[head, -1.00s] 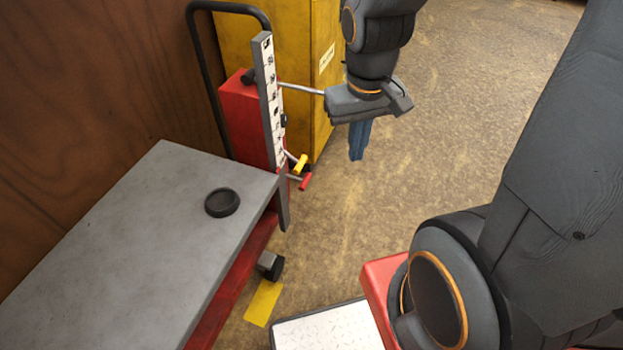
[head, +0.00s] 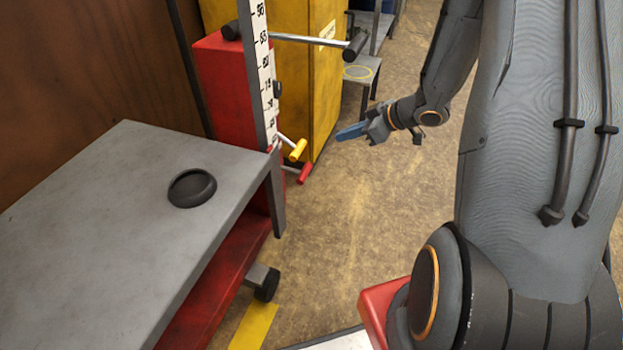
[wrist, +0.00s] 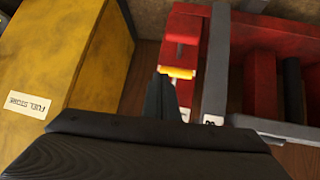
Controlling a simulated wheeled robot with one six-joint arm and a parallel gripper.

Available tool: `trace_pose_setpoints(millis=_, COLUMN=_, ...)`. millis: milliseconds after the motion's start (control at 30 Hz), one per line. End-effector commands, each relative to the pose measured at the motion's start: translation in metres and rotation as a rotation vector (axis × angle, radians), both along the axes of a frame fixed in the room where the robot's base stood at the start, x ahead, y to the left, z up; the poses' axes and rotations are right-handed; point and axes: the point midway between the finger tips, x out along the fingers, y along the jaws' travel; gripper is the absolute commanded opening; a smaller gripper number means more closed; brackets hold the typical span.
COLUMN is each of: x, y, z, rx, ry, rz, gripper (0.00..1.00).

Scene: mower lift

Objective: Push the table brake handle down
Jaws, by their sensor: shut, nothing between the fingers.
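Two short T-shaped handles stick out low on the lift beside the scale post (head: 262,75): a yellow one (head: 298,150) and, just below it, a red one (head: 305,173). No label shows which is the brake handle. The yellow handle (wrist: 177,72) is also in the wrist view, just right of my fingertips. My gripper (head: 340,134) is shut and empty, with its blue fingers pointing left toward the handles. In the head view a gap of floor shows between fingertips and handles. In the wrist view my gripper (wrist: 162,95) partly covers the area below the yellow handle.
A black-gripped bar (head: 310,39) crosses above the handles. A yellow cabinet (head: 305,85) with a label, seen in the wrist view as fuel store (wrist: 27,103), stands behind.

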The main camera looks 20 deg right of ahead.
Motion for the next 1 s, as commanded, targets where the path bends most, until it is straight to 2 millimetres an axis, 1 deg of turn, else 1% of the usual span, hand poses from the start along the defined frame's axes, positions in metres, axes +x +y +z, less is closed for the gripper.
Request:
trace_pose_setpoints(millis=33, x=-0.001, y=0.000, z=-0.020, rx=0.032, ry=-0.002, rz=0.034, gripper=0.00)
trace_pose_setpoints(millis=100, x=-0.007, y=0.004, z=-0.031, rx=0.074, ry=-0.005, rz=0.081, gripper=0.00)
trace_pose_setpoints(millis=200, x=-0.014, y=0.007, z=-0.040, rx=0.116, ry=-0.005, rz=0.127, gripper=0.00)
trace_pose_setpoints(millis=400, x=-0.019, y=0.010, z=-0.042, rx=0.141, ry=-0.005, rz=0.156, gripper=0.00)
trace_pose_setpoints(millis=733, x=-0.017, y=0.012, z=-0.044, rx=0.140, ry=-0.005, rz=0.156, gripper=0.00)
trace_pose_setpoints(millis=867, x=-0.011, y=0.021, z=-0.052, rx=0.140, ry=-0.004, rz=0.158, gripper=0.00)
trace_pose_setpoints(millis=1000, x=0.002, y=0.038, z=-0.067, rx=0.140, ry=-0.004, rz=0.159, gripper=0.00)
